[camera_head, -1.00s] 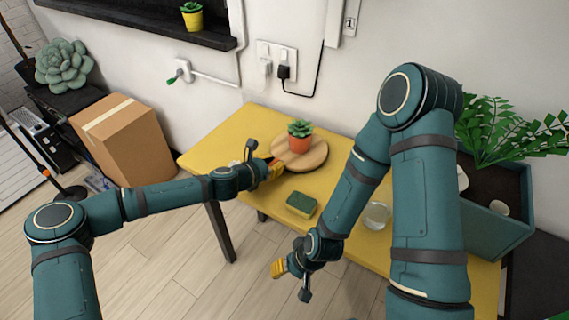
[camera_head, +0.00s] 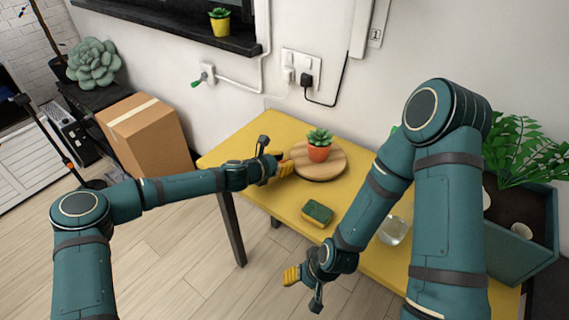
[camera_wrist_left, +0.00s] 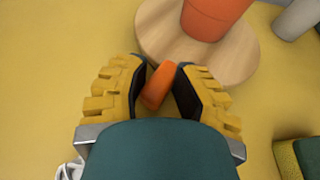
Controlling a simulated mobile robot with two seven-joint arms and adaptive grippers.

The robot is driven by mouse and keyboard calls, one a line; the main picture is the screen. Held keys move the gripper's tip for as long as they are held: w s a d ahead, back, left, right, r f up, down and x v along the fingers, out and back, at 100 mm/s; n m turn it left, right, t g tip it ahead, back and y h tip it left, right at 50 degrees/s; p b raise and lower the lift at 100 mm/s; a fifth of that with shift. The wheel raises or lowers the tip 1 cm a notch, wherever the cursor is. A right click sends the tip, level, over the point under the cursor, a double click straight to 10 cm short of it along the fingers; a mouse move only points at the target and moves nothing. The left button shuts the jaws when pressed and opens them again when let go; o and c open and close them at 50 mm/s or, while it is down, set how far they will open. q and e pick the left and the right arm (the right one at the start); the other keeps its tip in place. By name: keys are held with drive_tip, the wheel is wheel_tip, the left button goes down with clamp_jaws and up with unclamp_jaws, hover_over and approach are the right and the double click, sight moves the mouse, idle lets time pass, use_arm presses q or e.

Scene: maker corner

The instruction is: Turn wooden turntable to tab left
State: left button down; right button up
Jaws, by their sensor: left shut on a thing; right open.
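The round wooden turntable (camera_head: 333,172) lies on the yellow table, with a succulent in an orange pot (camera_head: 319,153) standing on it. My left gripper (camera_head: 287,165) is at the turntable's left edge in the head view. In the left wrist view its yellow ribbed fingers are shut on the orange tab (camera_wrist_left: 158,86), which sticks out from the turntable's rim (camera_wrist_left: 240,70). In the head view the fingers mostly hide the tab. My right gripper (camera_head: 293,277) is open and empty, in front of the table's near edge, apart from the turntable.
A green and yellow sponge (camera_head: 317,213) lies in front of the turntable. A clear glass (camera_head: 394,231) stands to the right, partly behind my right arm. A planter box (camera_head: 524,243) sits at the table's right end. The table's left end (camera_head: 232,152) is clear.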

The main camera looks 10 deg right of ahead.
use_arm(q)
drive_tip(key=shift+w+a+f, duration=0.1)
drive_tip(key=shift+w+a, duration=0.1)
drive_tip(key=shift+w, duration=0.1)
drive_tip(key=c, duration=0.9)
unclamp_jaws()
drive_tip(key=shift+o, duration=0.4)
drive_tip(key=shift+d+f, duration=0.1)
drive_tip(key=shift+s, duration=0.1)
drive_tip(key=v, duration=1.2)
